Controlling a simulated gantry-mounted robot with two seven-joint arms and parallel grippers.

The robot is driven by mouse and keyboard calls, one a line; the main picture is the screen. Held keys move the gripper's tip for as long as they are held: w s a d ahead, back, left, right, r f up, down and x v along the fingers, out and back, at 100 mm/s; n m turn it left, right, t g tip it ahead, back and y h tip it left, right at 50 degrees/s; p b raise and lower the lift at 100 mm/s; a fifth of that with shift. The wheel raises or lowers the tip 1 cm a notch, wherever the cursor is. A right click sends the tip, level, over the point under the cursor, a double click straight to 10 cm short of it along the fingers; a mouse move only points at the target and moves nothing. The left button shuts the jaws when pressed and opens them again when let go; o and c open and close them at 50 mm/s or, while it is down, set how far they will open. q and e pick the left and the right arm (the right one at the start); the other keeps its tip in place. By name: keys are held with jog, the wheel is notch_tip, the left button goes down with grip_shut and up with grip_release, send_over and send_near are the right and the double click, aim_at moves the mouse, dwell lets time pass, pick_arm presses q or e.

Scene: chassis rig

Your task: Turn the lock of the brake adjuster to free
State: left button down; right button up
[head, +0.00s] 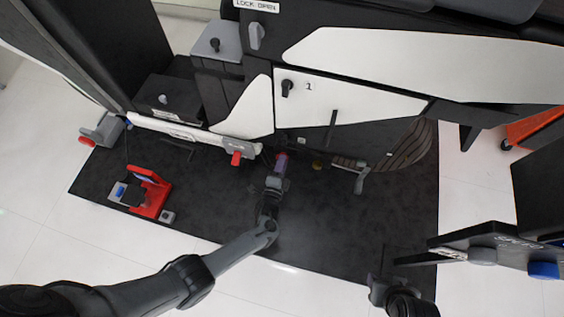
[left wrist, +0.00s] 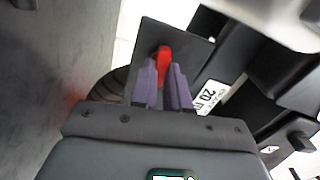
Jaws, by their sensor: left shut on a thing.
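A small red lever (left wrist: 164,62), which looks like the brake adjuster's lock, stands against a dark plate (left wrist: 185,48) in the left wrist view. My left gripper (left wrist: 166,80) has its two purple fingers on either side of it, shut on it; the fingers hide its lower part. In the head view my left gripper (head: 281,166) is at the lower edge of the chassis rig, and only a bit of red shows at its tips. My right gripper (head: 383,268) is at the bottom right, away from the rig; its finger opening is not clear.
Another red lever (head: 236,158) on a grey bracket is just left of my left gripper. A red stand (head: 153,199) is on the dark mat (head: 330,240) at left. A grey pedal-like lever (head: 360,182) is to the right. A panel with knobs (head: 482,255) stands at far right.

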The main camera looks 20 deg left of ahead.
pick_arm(q)
jog(key=shift+m, duration=0.8)
jog(key=c, duration=1.1)
grip_release()
jog(key=shift+s, duration=0.15)
jog(key=shift+s+d+p, duration=0.2)
jog(key=shift+s+p, duration=0.55)
jog(key=shift+s, duration=1)
jog(key=shift+s+d+p, duration=0.15)
jog(key=shift+s+p, duration=0.6)
jog(key=shift+s, duration=1.05)
jog(key=shift+s+d+p, duration=0.2)
jog(key=shift+s+p, duration=0.55)
jog(key=shift+s, duration=1)
